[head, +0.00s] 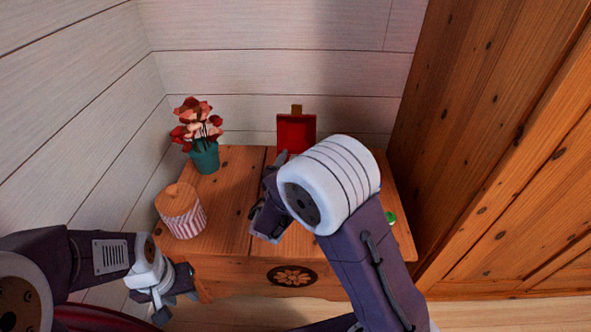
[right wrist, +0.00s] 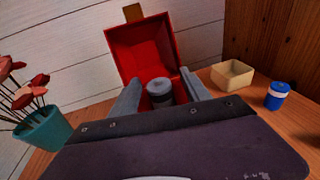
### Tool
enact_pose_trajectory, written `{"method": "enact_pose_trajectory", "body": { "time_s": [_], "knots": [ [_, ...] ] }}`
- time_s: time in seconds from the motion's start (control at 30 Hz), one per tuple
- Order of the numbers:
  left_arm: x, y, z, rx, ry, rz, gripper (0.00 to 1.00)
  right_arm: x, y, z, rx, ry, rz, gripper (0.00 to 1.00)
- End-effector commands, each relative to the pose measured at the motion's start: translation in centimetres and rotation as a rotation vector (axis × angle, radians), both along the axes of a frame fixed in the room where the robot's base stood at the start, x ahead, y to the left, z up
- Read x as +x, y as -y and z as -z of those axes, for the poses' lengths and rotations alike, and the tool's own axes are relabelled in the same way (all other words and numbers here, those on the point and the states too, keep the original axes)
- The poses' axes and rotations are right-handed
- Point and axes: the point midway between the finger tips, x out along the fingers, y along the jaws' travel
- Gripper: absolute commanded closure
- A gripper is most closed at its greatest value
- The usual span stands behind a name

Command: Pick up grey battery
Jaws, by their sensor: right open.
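The grey battery (right wrist: 159,91) stands upright in the right wrist view, with a darker band around it, at the open red box (right wrist: 143,50). It appears to stand inside the box; its lower part is hidden by my gripper. My right gripper (right wrist: 160,84) is open, with one finger on each side of the battery and no clear grip on it. In the head view the right gripper (head: 270,178) is over the table in front of the red box (head: 296,133), and the battery is hidden. My left gripper (head: 177,304) is off the table's front left; its jaw opening is unclear.
On the wooden table (head: 228,222) are a flower pot (head: 204,157) and a striped container (head: 182,213) at left. A beige open box (right wrist: 232,75) and a blue-and-white cylinder (right wrist: 277,95) stand at right. A green object (head: 391,218) shows beside my right arm. A wooden wardrobe (head: 500,130) bounds the right.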

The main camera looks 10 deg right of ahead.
Motion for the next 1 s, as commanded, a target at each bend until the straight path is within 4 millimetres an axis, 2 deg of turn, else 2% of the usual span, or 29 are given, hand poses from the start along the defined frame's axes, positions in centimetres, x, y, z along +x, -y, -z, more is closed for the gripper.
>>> {"method": "enact_pose_trajectory", "body": {
  "time_s": [0.03, 0.13, 0.37, 0.4, 0.6, 0.87, 1.0],
  "knots": [
    [0.0, 0.0, 1.1, 0.0, 0.0, 0.0, 0.64, 0.9, 0.5, 0.5, 0.001, 0.003, 0.003, 0.45],
    [0.0, 0.0, 1.4, 0.0, 0.0, 0.0, 0.64, 2.0, 1.0, 0.6, 0.0, 0.001, 0.002, 0.45],
    [0.0, 0.0, 1.3, 0.0, 0.0, 0.0, 0.64, 2.4, 1.1, 0.3, -0.001, 0.0, -0.001, 0.45],
    [0.0, 0.0, 1.3, 0.0, 0.0, 0.0, 0.64, 2.4, 1.1, 0.3, -0.001, 0.0, -0.001, 0.48],
    [0.0, 0.0, 1.3, 0.0, 0.0, 0.0, 0.64, 2.3, 1.1, 0.4, -0.001, 0.0, -0.001, 1.0],
    [0.0, 0.0, 1.2, 0.0, 0.0, 0.0, 0.64, 2.3, 1.1, 0.2, -0.001, 0.0, -0.001, 1.0],
    [0.0, 0.0, 0.2, 0.0, 0.0, 0.0, 0.64, 2.3, 1.1, -1.0, 0.0, 0.001, -0.001, 1.0]
  ]
}}
